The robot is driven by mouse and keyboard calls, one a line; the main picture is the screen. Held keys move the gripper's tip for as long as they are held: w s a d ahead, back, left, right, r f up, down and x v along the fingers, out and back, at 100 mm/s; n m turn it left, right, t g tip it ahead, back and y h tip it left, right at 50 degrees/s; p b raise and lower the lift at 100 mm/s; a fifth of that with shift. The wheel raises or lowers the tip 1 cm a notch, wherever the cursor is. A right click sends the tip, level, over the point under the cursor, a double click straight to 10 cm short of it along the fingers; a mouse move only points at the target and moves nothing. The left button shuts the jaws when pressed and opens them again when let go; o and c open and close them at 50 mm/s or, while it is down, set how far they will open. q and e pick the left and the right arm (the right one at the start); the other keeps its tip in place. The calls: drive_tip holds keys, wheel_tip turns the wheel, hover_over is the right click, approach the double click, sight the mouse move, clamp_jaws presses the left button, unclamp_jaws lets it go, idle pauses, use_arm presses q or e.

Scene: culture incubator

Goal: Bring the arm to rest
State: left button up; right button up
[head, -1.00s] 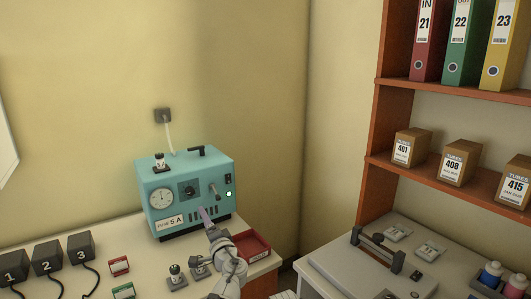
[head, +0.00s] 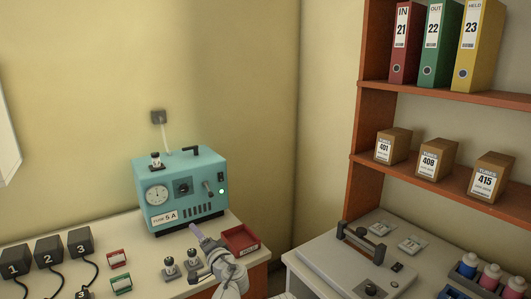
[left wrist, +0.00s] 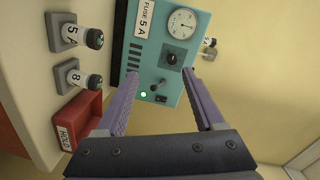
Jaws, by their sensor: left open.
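My left gripper (head: 195,250) is in front of the teal incubator box (head: 185,190), near the front edge of the bench. In the left wrist view its two purple fingers (left wrist: 160,105) are spread wide with nothing between them. The teal box (left wrist: 170,60) shows beyond them with its dial, knob, toggle and a lit green lamp. The box carries a label reading FUSE 5 A. My right gripper does not show in either view.
Two fuse holders (head: 181,267) and a red tray (head: 240,240) stand close to my left gripper. Numbered black blocks (head: 48,250) are on the left. A second bench (head: 320,262) with a device and bottles is on the right, below a shelf of binders.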

use_arm(q)
drive_tip(key=s+d+f+n+g+h+p, duration=0.35)
drive_tip(key=s+f+g, duration=0.45)
drive_tip(key=s+f, duration=0.4)
drive_tip(key=s+d+f+g+h, duration=0.1)
drive_tip(key=s+d+g+h, duration=0.1)
drive_tip(key=s+d, duration=0.3)
drive_tip(key=s+d+f+g+h+p, duration=0.1)
drive_tip(key=s+d+f+g+h, duration=0.1)
drive_tip(key=s, duration=0.7)
drive_tip(key=d+g+h, duration=0.1)
drive_tip(key=d+g, duration=0.1)
drive_tip(key=d, duration=0.1)
drive_tip(key=shift+s+d, duration=0.25)
drive_tip(key=shift+s, duration=0.1)
drive_tip(key=shift+w+a+h, duration=0.1)
drive_tip(key=shift+h, duration=0.15)
idle(0.3)
